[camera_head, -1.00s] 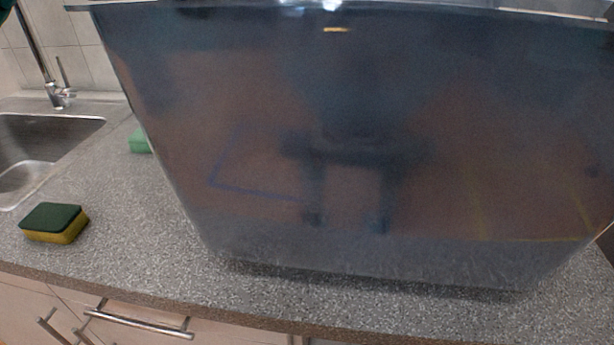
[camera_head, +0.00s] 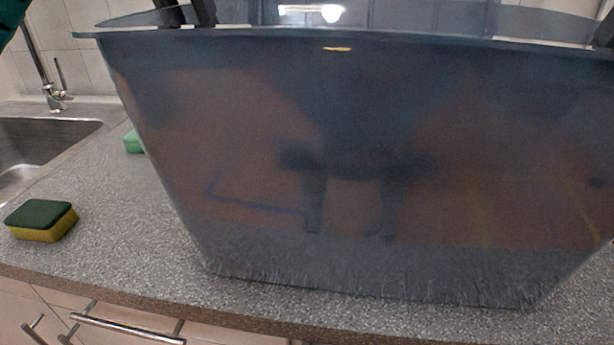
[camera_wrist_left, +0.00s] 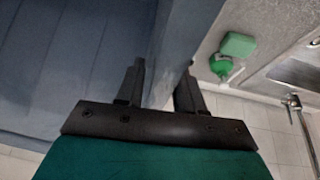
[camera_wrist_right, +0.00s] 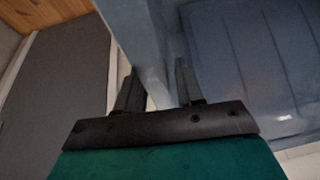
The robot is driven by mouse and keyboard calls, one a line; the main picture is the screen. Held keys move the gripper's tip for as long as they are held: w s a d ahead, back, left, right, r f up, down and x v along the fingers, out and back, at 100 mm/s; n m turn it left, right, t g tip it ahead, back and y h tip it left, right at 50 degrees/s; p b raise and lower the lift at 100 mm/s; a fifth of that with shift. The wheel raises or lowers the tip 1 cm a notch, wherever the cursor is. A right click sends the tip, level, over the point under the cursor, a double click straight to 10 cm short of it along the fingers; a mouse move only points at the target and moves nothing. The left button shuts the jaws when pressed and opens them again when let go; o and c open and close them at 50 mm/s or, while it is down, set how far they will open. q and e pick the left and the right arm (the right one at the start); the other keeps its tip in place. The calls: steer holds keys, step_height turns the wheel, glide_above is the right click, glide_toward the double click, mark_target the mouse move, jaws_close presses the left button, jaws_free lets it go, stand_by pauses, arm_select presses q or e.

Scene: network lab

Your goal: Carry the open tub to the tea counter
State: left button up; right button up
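The open tub (camera_head: 350,150) is large, see-through and blue-grey, and it fills most of the head view. It stands upright at the counter (camera_head: 130,220), its base close to or on the speckled top; I cannot tell if it bears full weight. My left gripper (camera_wrist_left: 160,82) has one finger on each side of the tub's side wall, at the rim. My right gripper (camera_wrist_right: 158,85) straddles the opposite wall the same way. Both appear shut on the rim. The tub's inside looks empty in the wrist views.
A green and yellow sponge (camera_head: 42,219) lies on the counter left of the tub. A green item (camera_head: 134,142) is partly hidden behind it. A sink (camera_head: 40,150) with a tap (camera_head: 54,92) is at the left. Drawer handles (camera_head: 125,328) stick out below the front edge.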

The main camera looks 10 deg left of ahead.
arm_select(q)
steer(key=shift+o, duration=1)
arm_select(e)
steer(key=shift+o, duration=1)
arm_select(q)
steer(key=shift+r, duration=0.1)
steer(key=v, duration=1.1)
steer(key=shift+s+r, duration=0.15)
steer(key=shift+r, duration=0.2)
arm_select(e)
steer(key=v, duration=1.2)
